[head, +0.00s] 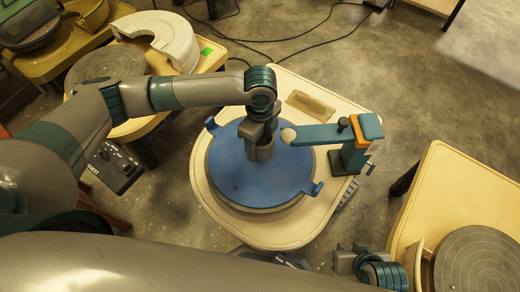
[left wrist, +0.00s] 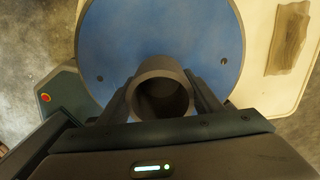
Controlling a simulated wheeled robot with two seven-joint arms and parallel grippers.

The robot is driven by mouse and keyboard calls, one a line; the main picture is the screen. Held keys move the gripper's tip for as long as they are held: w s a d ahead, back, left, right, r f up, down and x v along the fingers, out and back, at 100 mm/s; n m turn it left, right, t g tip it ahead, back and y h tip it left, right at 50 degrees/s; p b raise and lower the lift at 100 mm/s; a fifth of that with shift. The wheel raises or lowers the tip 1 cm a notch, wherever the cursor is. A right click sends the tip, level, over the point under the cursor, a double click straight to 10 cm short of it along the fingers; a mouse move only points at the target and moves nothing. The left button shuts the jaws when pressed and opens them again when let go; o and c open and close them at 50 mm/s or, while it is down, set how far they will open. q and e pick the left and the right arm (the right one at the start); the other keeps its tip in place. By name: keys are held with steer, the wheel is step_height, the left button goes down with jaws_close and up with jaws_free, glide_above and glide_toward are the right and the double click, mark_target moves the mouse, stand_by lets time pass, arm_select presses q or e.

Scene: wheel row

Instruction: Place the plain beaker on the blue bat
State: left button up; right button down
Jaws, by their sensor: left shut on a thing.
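The plain beaker (head: 261,153) is a dark grey-brown cup with an open round mouth. It is over the blue bat (head: 232,172), a round blue disc with tabs on the wheel in the middle of the head view. My left gripper (head: 262,138) is shut on the beaker; the left wrist view shows the beaker (left wrist: 162,90) upright between both fingers, with the blue bat (left wrist: 165,35) beyond it. The beaker's base is hidden, so I cannot tell whether it touches the bat. My right gripper (head: 350,262) is low in the head view, away from the bat; its jaws are unclear.
A tan block (head: 312,104) lies behind the bat. Other wheels stand at left (head: 105,66) and right (head: 478,262). Cables cross the floor behind.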

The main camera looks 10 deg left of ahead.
steer(key=shift+s, duration=0.25)
arm_select(q)
steer(key=shift+f, duration=0.5)
step_height(320, 180, down, 2)
steer(key=shift+f, duration=0.35)
arm_select(e)
steer(key=shift+w+a+r+t, duration=0.2)
steer(key=shift+w+a+t, duration=0.1)
steer(key=shift+w+a, duration=0.25)
arm_select(q)
steer(key=shift+f, duration=0.15)
arm_select(e)
steer(key=shift+d, duration=0.1)
arm_select(q)
steer(key=o, duration=1.2)
steer(key=shift+o, duration=0.2)
arm_select(e)
steer(key=shift+s+d+f, duration=0.15)
steer(key=shift+d+f, duration=0.1)
